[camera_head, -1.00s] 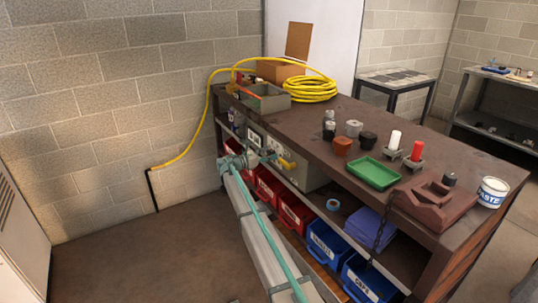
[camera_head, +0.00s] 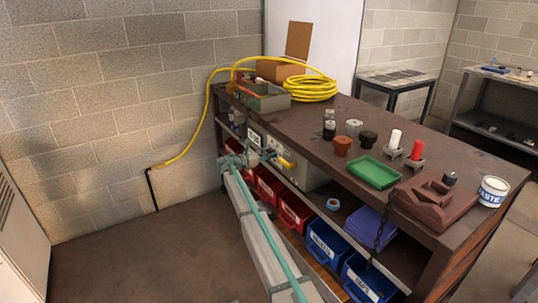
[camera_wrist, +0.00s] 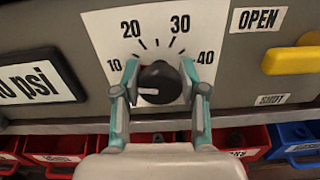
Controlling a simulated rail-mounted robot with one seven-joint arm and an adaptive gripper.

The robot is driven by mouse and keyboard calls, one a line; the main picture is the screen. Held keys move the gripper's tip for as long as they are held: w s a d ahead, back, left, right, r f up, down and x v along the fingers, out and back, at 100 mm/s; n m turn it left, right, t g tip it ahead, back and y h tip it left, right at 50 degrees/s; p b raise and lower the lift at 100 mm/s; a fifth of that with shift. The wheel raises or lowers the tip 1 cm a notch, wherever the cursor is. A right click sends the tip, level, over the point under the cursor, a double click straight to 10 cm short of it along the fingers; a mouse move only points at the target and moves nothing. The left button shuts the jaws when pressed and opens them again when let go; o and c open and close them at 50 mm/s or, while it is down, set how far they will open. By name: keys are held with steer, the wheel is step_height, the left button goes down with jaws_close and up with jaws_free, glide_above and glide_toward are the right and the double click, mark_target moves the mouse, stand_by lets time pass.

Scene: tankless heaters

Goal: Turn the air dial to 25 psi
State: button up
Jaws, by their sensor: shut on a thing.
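The air dial (camera_wrist: 162,86) is a round black knob on a white scale plate marked 10, 20, 30 and 40, seen in the wrist view. Its white pointer faces left, a little below the 10 mark. My gripper (camera_wrist: 160,70) has its two teal fingers on the left and right sides of the knob and is shut on it. In the head view my gripper (camera_head: 250,158) is at the front of the grey control panel (camera_head: 312,170), where the knob is too small to read.
A yellow lever (camera_wrist: 291,60) beside OPEN and SHUT labels is to the right of the dial. A psi label (camera_wrist: 38,82) is at the left. Red bins (camera_wrist: 57,147) and a blue bin (camera_wrist: 294,140) sit below the panel. The workbench (camera_head: 300,118) holds a yellow hose coil (camera_head: 312,88).

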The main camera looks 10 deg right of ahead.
steer(key=m+b, duration=0.1)
steer(key=m, duration=0.2)
steer(key=shift+f+m+b, duration=0.15)
steer(key=shift+m+b, duration=0.15)
steer(key=shift+b, duration=0.1)
steer(key=m+b, duration=0.2)
steer(key=m, duration=0.1)
steer(key=shift+s+f+m, duration=0.1)
steer(key=shift+m, duration=0.3)
steer(key=m+b, duration=0.3)
steer(key=m, duration=0.1)
steer(key=shift+s+m+b, duration=0.1)
steer(key=shift+m+b, duration=1.15)
steer(key=shift+m, duration=0.65)
steer(key=o, duration=1.1)
